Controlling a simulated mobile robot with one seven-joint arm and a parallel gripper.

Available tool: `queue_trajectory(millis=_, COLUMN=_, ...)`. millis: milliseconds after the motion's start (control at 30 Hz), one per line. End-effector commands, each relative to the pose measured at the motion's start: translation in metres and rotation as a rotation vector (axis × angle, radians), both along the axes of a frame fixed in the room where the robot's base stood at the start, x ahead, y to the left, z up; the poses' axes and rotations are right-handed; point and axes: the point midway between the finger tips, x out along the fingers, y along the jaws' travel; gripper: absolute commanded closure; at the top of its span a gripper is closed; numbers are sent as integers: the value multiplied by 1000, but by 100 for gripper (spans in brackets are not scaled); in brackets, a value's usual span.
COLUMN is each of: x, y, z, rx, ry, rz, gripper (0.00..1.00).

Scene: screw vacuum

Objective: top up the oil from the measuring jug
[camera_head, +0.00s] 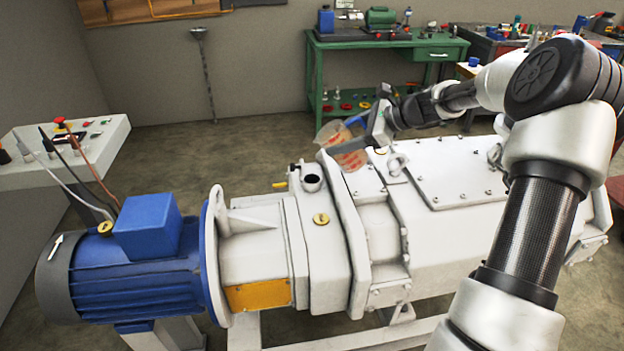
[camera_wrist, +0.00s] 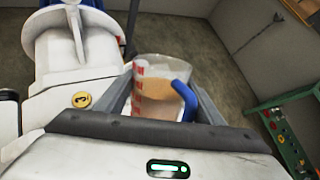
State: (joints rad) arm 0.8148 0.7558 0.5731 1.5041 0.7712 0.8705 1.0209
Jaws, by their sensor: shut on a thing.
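The measuring jug (camera_head: 350,160) is clear, with red markings and a blue handle. It hangs above the white pump housing (camera_head: 320,262), near the open dark filler port (camera_head: 312,181), and looks somewhat tilted. My gripper (camera_head: 343,139) is shut on the jug. In the wrist view the jug (camera_wrist: 150,107) sits between the two fingers of my gripper (camera_wrist: 163,100), with brownish oil (camera_wrist: 160,109) inside and the blue handle (camera_wrist: 187,100) on the right. I see no oil stream.
The blue motor (camera_head: 140,258) joins the pump at the left. A white side table (camera_head: 60,165) with tools and cables stands at far left. A green workbench (camera_head: 385,45) is against the back wall. A long bolted cover (camera_head: 440,170) lies under my arm.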

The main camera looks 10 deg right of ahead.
Motion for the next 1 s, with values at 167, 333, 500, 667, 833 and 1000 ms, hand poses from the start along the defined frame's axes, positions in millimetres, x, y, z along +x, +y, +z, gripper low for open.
queue_trajectory(millis=167, x=1, y=2, z=1, rx=-20, ry=1, rz=1, gripper=77)
queue_trajectory(millis=333, x=1, y=3, z=1, rx=-38, ry=5, rz=0, gripper=77)
queue_trajectory(millis=500, x=1, y=3, z=0, rx=-58, ry=7, rz=0, gripper=77)
queue_trajectory(millis=667, x=1, y=4, z=0, rx=-74, ry=10, rz=2, gripper=77)
queue_trajectory(millis=833, x=1, y=5, z=0, rx=-93, ry=14, rz=1, gripper=77)
queue_trajectory(millis=1000, x=1, y=6, z=-1, rx=-112, ry=16, rz=0, gripper=77)
